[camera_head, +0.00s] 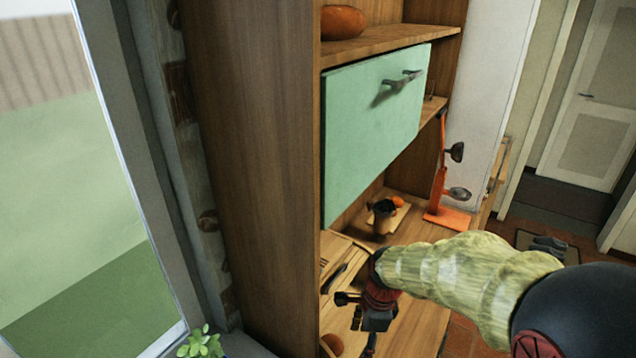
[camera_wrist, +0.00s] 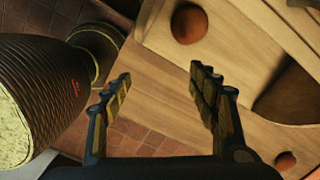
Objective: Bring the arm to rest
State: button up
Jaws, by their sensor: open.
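My gripper (camera_head: 358,318) hangs at the end of my arm over the wooden counter of the cabinet, low in the head view. In the wrist view its two fingers (camera_wrist: 159,77) stand wide apart with nothing between them. Below them are the wooden counter edge (camera_wrist: 222,98) and a tiled floor (camera_wrist: 140,137). My arm reaches in from the right and hides part of the counter.
A green cabinet door (camera_head: 375,125) juts out above the counter. A cup with dark contents (camera_head: 381,220) and an orange stand (camera_head: 446,217) are on the counter. Round brown things lie near the gripper (camera_wrist: 188,24) and on the upper shelf (camera_head: 343,21).

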jog(key=s+d+r+n+t, duration=0.2)
jog(key=s+d+r+n, duration=0.2)
jog(key=s+r+n, duration=0.4)
jog(key=s+d+r+n+t+h, duration=0.1)
jog(key=s+d+r+n+t, duration=0.2)
jog(key=s+r+n, duration=0.6)
notch_tip(320, 180, up, 2)
jog(key=shift+s+d+r+n+b, duration=0.2)
jog(key=shift+d+n+b, duration=0.25)
jog(key=shift+d+n, duration=0.15)
